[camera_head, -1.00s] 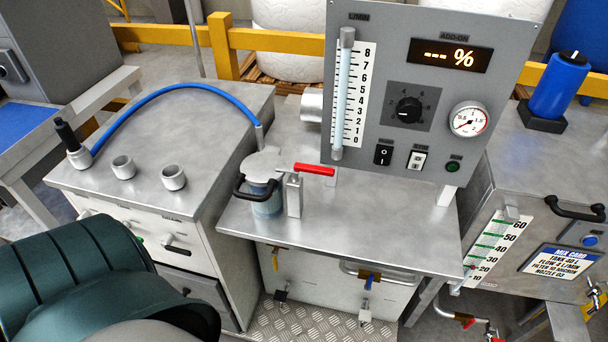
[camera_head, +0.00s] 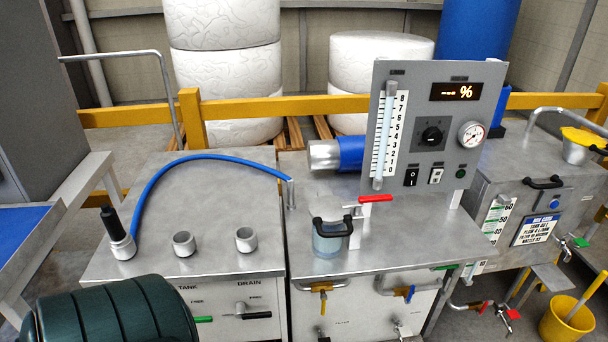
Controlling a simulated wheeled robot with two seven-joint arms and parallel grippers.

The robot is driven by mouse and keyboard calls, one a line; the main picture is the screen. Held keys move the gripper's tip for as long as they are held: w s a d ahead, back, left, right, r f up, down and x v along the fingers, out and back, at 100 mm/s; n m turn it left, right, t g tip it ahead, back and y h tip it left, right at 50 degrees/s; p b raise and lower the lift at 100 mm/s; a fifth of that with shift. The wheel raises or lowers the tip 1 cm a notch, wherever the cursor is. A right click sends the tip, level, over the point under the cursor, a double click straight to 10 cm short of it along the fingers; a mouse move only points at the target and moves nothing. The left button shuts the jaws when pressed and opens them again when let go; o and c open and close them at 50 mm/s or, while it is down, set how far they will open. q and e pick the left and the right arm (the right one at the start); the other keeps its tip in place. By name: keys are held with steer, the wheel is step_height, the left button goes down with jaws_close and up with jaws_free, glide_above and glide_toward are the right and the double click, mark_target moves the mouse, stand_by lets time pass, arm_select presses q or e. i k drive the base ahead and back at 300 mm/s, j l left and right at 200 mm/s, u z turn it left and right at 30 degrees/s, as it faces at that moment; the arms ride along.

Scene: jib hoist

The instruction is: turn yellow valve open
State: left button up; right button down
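The yellow valve (camera_head: 322,299) is on a short horizontal pipe at the front of the middle bench, just below the bench top. Its yellow handle points straight down, across the pipe. A similar valve with a blue handle (camera_head: 410,293) is on the pipe to its right, also pointing down. Neither of my grippers is in view.
The middle bench top (camera_head: 400,240) carries a glass jar (camera_head: 327,241) with a black handle, a red lever (camera_head: 376,198) and a grey gauge panel (camera_head: 418,150). A blue hose (camera_head: 190,160) arcs over the left cabinet. A yellow bucket (camera_head: 566,321) stands at the lower right.

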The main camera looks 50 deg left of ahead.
mark_target(323, 308)
steer(key=k+j, duration=0.25)
steer(key=k, duration=0.2)
steer(key=k+j, duration=0.2)
steer(key=k, duration=0.3)
